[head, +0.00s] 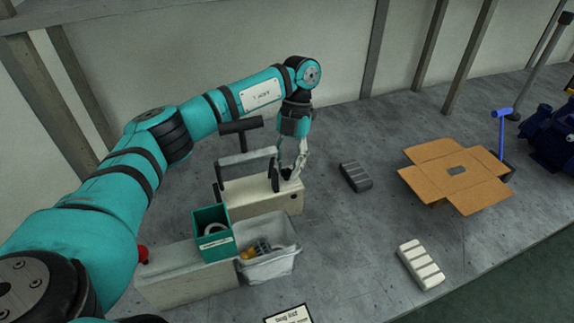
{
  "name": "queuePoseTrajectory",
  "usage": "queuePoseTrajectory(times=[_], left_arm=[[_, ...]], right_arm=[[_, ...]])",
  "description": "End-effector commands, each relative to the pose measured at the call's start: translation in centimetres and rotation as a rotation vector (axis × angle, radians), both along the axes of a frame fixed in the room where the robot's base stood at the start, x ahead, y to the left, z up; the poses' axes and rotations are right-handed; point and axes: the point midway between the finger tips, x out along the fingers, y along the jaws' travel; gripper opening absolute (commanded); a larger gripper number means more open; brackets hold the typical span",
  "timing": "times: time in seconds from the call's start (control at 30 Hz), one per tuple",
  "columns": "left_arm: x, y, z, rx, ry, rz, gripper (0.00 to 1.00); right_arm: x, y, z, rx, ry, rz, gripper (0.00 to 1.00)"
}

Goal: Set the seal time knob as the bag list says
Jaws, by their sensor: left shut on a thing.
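The bag sealer is a cream box (266,205) with a raised sealing arm (246,167) and a dark T-shaped bar standing behind it. My left gripper (289,172) comes down from above onto the right end of its top. It is shut on a small dark knob, mostly hidden by the fingers, so its setting cannot be read. The bag list card (289,317) is at the bottom edge, cut off, with only its heading partly visible. My right gripper is not in view.
A green bin (213,237) stands on a pale block (187,277). Beside it a whitish tub (268,268) holds small parts. A dark ribbed block (355,176), a pale ribbed block (421,264) and an open cardboard box (430,160) lie right. A blue pump (552,135) is far right.

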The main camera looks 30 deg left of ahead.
Motion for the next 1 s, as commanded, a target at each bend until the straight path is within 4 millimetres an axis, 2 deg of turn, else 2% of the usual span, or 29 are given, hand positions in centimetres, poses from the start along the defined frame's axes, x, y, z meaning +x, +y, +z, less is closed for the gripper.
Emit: queuePoseTrajectory(times=[0.3, 0.7, 0.73, 0.9, 1.0], left_arm=[[0.07, -0.09, 0.08, -0.002, -0.002, -0.075, 0.0], [0.07, -0.1, 0.1, -0.002, -0.002, -0.08, 0.0], [0.07, -0.1, 0.1, -0.001, -0.002, -0.079, 0.3], [0.04, -0.09, 0.07, -0.001, -0.002, -0.079, 0.51], [0.03, -0.08, 0.05, -0.001, -0.001, -0.079, 0.51]], right_arm=[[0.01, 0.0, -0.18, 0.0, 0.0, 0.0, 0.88], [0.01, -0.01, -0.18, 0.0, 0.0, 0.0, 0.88], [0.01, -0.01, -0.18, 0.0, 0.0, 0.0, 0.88], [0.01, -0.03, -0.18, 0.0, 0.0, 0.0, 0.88], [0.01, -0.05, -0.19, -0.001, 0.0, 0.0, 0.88]])
